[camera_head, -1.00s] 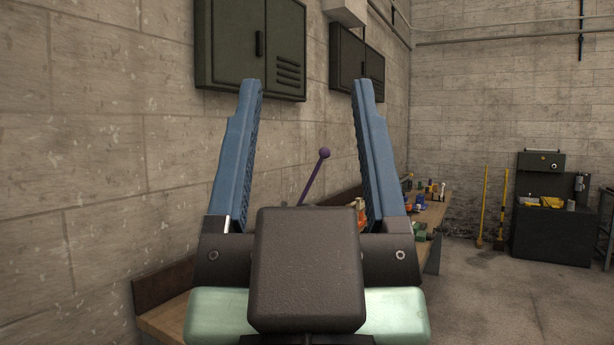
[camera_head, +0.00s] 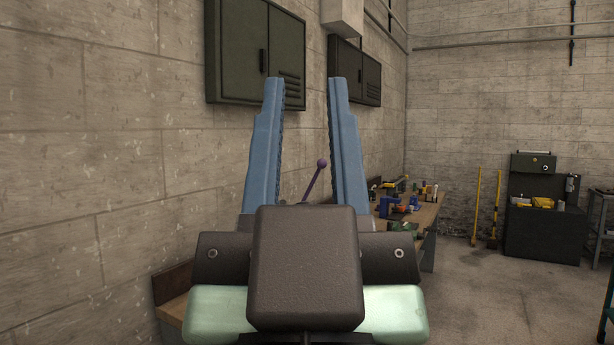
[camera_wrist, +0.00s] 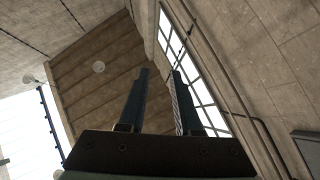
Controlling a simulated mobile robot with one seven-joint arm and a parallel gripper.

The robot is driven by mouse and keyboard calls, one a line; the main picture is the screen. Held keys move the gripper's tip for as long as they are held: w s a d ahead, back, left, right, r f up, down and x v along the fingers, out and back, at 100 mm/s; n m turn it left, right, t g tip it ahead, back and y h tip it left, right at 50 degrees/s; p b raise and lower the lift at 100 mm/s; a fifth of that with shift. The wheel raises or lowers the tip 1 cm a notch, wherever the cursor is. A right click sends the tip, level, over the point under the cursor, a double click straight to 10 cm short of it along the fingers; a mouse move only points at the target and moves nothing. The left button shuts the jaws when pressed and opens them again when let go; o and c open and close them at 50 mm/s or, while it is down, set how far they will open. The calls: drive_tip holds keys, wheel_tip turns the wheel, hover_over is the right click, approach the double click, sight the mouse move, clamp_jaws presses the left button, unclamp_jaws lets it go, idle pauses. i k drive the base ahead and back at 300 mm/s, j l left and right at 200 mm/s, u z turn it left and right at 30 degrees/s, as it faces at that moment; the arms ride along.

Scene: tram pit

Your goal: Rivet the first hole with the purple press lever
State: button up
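The purple press lever (camera_head: 313,182), a thin rod with a round knob on top, stands tilted beyond my gripper in the head view. It shows in the gap between the two blue fingers, and its lower part is hidden behind my gripper. My gripper (camera_head: 306,80) is raised with its fingers pointing up, apart and with nothing between them. In the wrist view my gripper (camera_wrist: 160,72) also shows a gap between its fingers, with only ceiling and windows behind. The press body, the rivets and the first hole are not visible.
A wooden workbench (camera_head: 426,214) runs along the left wall, holding a blue vise (camera_head: 392,207) and small coloured items. Green wall cabinets (camera_head: 235,50) hang above. A dark cabinet (camera_head: 545,232) stands at the back right. The floor (camera_head: 480,295) at right is clear.

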sight(321, 163)
drive_tip(key=i+j, duration=0.2)
drive_tip(key=i, duration=0.5)
drive_tip(key=i+j+u, duration=0.1)
drive_tip(key=i, duration=0.55)
drive_tip(key=i+j, duration=0.2)
drive_tip(key=i, duration=0.5)
